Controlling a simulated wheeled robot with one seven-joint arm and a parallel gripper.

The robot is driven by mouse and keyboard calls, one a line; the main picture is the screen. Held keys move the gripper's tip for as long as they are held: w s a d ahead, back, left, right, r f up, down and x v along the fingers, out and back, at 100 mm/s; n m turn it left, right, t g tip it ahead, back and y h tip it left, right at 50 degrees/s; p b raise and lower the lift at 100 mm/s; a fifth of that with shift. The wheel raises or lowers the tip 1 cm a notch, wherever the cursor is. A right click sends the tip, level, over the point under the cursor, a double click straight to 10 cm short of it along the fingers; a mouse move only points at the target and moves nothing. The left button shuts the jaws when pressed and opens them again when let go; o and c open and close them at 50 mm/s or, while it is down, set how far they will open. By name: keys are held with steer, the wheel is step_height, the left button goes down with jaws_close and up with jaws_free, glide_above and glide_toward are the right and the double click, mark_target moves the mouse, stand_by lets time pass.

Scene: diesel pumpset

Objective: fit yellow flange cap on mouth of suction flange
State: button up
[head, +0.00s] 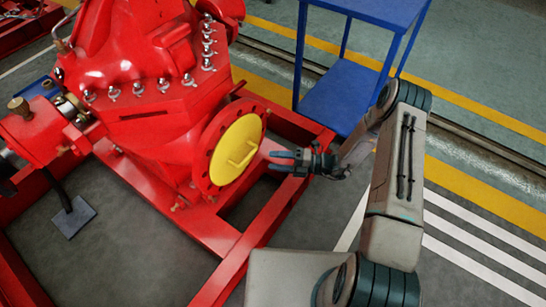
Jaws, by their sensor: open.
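The yellow flange cap (236,149) is a round disc with a raised bar handle across its middle. It sits at the mouth of the red suction flange (206,158), covering the opening, with the red rim and bolt holes showing around it. I cannot tell whether it is seated fully flush. My gripper (272,161) is just right of the cap, with its dark fingers pointing left at it. The fingers are open and empty, apart from the handle.
The red pump body (150,60) stands behind the flange on a red base frame (262,232). A blue two-level cart (338,98) stands at the back right, its visible shelves empty. Floor with white stripes (480,255) is clear at the right.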

steer(key=shift+s+d+p, duration=0.2)
steer(key=shift+s+d, duration=0.3)
steer(key=shift+d, duration=0.3)
steer(key=shift+s+d+p, duration=0.15)
steer(key=shift+s+d, duration=0.3)
steer(key=shift+d, duration=0.3)
